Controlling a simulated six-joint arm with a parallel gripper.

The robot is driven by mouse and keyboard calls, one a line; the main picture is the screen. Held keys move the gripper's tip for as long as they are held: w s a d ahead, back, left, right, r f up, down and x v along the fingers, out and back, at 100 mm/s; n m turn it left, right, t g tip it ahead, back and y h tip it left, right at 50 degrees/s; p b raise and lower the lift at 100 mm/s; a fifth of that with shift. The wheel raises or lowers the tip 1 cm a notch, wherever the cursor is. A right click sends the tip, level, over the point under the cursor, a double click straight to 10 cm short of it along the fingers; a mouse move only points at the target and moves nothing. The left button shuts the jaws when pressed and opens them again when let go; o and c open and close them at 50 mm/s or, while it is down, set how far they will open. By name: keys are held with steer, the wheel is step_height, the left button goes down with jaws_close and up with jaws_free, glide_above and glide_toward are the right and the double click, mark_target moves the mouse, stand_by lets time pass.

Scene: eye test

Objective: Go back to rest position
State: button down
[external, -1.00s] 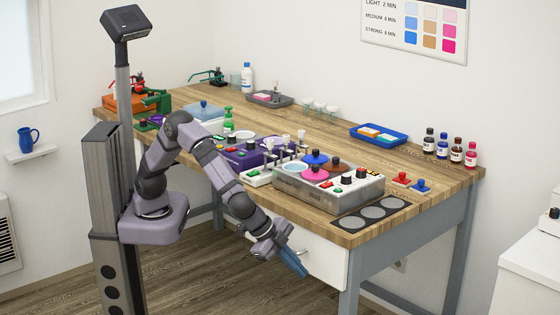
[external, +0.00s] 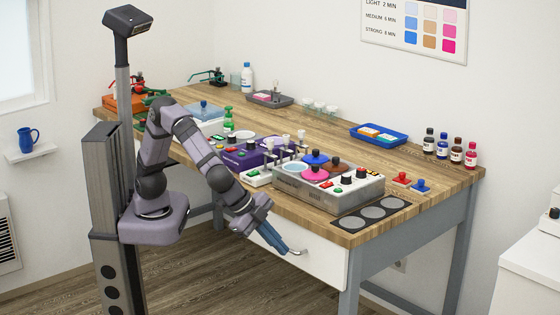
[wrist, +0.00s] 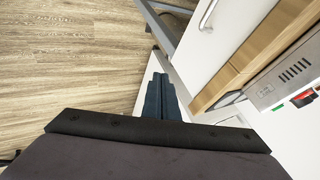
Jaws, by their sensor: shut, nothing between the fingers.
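My gripper (external: 285,250) has blue fingers, shut and empty. In the external view it hangs in front of the bench, below the worktop edge, pointing down and right. Its tips appear close to the metal handle (external: 298,252) of the white drawer (external: 325,262). In the wrist view the closed fingers (wrist: 160,82) lie together in the middle, and the drawer handle (wrist: 207,15) is apart from them at upper right. My arm is bent at the elbow, reaching from its base on the left.
Open floor (external: 215,285) lies below and left of my gripper.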

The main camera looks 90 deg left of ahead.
steer(key=s+a+f+m+g, duration=0.2)
steer(key=s+a+f+g, duration=0.1)
steer(key=s+f, duration=0.35)
steer(key=s+a+f+m+g, duration=0.1)
steer(key=s+a+f+g, duration=0.15)
steer(key=s+f, duration=0.35)
steer(key=s+a+f+n+g, duration=0.1)
steer(key=s+a+n+g, duration=0.2)
steer(key=s+a+n, duration=0.6)
steer(key=a+r+n+t, duration=0.1)
steer(key=a+r+n, duration=0.1)
steer(key=a, duration=1.2)
step_height(320, 180, up, 19)
steer(key=p, duration=1.8)
steer(key=shift+w+d+f+h, duration=0.15)
steer(key=shift+w+h, duration=0.05)
steer(key=shift+h, duration=0.2)
